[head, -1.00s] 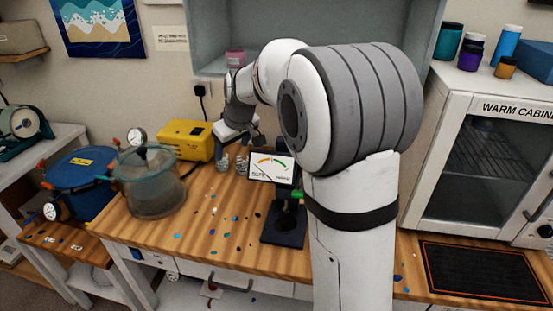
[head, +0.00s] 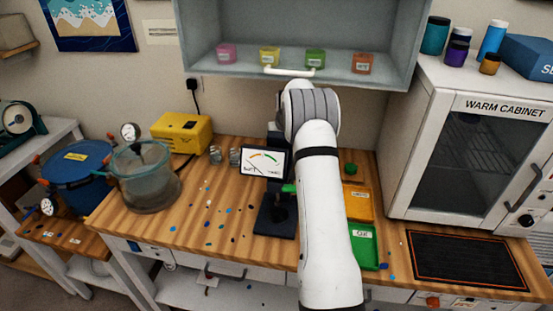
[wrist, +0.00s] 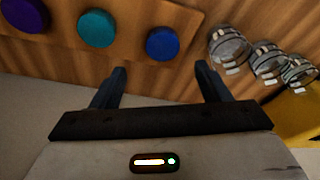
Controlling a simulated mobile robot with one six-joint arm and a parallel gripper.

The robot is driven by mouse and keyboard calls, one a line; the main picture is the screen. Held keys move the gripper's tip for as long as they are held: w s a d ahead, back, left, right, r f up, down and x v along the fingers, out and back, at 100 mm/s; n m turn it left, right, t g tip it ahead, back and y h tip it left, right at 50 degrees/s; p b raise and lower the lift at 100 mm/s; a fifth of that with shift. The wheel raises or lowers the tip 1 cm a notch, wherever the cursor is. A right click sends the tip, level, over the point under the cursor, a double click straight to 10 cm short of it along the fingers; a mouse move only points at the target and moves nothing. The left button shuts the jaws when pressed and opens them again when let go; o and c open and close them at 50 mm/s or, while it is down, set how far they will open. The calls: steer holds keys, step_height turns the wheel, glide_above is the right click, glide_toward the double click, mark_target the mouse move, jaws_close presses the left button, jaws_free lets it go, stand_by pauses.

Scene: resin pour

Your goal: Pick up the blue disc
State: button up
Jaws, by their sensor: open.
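The blue disc (wrist: 162,43) lies on a wooden surface in the wrist view, just beyond the gap between my fingers. A teal disc (wrist: 97,28) and a purple disc (wrist: 25,15) lie to its left in the same row. My gripper (wrist: 160,72) is open and empty, with its two dark fingers on either side below the blue disc and apart from it. In the head view my arm hides the gripper, and I cannot make out the disc there.
Clear clip jars (wrist: 230,45) stand right of the blue disc. On the bench are a dial gauge stand (head: 265,162), an orange tray (head: 359,203), a green tray (head: 368,255) and a clear pot (head: 145,180). An open cupboard (head: 300,30) hangs above; the warm cabinet (head: 470,150) stands right.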

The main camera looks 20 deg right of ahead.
steer(key=shift+p+x, duration=0.3)
steer(key=shift+x, duration=0.6)
steer(key=shift+a+p+x, duration=0.1)
steer(key=shift+p+x, duration=0.5)
steer(key=shift+x, duration=0.7)
steer(key=shift+a+p+x, duration=0.15)
steer(key=shift+p+x, duration=0.4)
steer(key=shift+x, duration=0.75)
steer(key=shift+c, duration=0.3)
steer(key=c, duration=1)
steer(key=shift+r, duration=0.1)
step_height(320, 180, up, 7)
steer(key=b, duration=0.2)
steer(key=shift+b, duration=0.4)
steer(key=s+d+b, duration=0.1)
steer(key=s+d, duration=0.2)
steer(key=d, duration=0.1)
steer(key=s+d+b, duration=0.2)
steer(key=s+d, duration=0.2)
steer(key=d, duration=0.1)
steer(key=s+d+b, duration=0.1)
steer(key=s+d, duration=0.3)
steer(key=d, duration=0.1)
steer(key=shift+s+b, duration=0.1)
steer(key=shift+b, duration=0.25)
